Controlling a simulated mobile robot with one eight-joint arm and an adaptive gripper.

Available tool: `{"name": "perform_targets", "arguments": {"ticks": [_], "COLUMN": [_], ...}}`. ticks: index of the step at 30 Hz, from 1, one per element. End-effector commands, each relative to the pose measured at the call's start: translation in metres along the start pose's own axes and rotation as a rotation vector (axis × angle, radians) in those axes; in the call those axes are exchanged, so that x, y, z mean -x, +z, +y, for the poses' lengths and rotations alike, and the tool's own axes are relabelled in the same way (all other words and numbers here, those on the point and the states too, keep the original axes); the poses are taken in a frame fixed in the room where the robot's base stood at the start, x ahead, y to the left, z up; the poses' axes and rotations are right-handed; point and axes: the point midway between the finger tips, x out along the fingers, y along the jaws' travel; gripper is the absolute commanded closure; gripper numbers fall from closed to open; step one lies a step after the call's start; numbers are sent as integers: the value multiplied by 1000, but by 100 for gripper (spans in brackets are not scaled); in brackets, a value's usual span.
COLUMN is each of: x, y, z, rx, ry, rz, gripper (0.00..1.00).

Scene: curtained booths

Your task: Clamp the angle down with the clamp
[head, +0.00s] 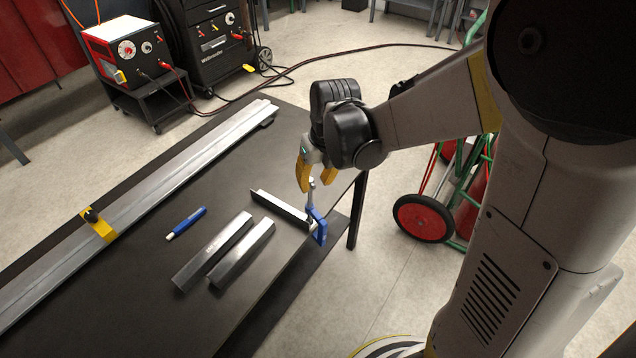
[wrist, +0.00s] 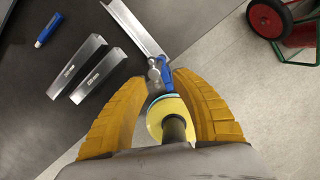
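The clamp (head: 318,222) is blue with a grey upper end and sits at the table's edge, at the end of a light metal angle (head: 280,209). In the wrist view the clamp (wrist: 163,75) meets the end of the angle (wrist: 135,28); whether it presses on it I cannot tell. My gripper (head: 317,184) is above the clamp, its yellow fingers pointing down and apart. In the wrist view my gripper (wrist: 163,76) has its fingertips on either side of the clamp's upper part, with no clear grip. The clamp's lower part is partly hidden.
Two metal bars (head: 228,250) and a blue marker (head: 186,223) lie on the dark table (head: 150,295). A long metal rail (head: 150,197) with a yellow block (head: 98,226) runs along the far side. A wheeled cart (head: 424,218) stands beyond the right edge.

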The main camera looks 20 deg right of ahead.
Motion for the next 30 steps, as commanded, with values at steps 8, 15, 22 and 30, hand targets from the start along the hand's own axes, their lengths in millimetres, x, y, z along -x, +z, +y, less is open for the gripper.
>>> {"name": "perform_targets", "arguments": {"ticks": [8, 15, 22, 30], "x": [21, 19, 19, 19], "y": [1, 1, 1, 2], "z": [0, 1, 1, 2], "rx": [6, 342, 780, 1049], "ry": [0, 0, 0, 0], "rz": [0, 0, 0, 0], "gripper": [68, 68, 68, 68]}}
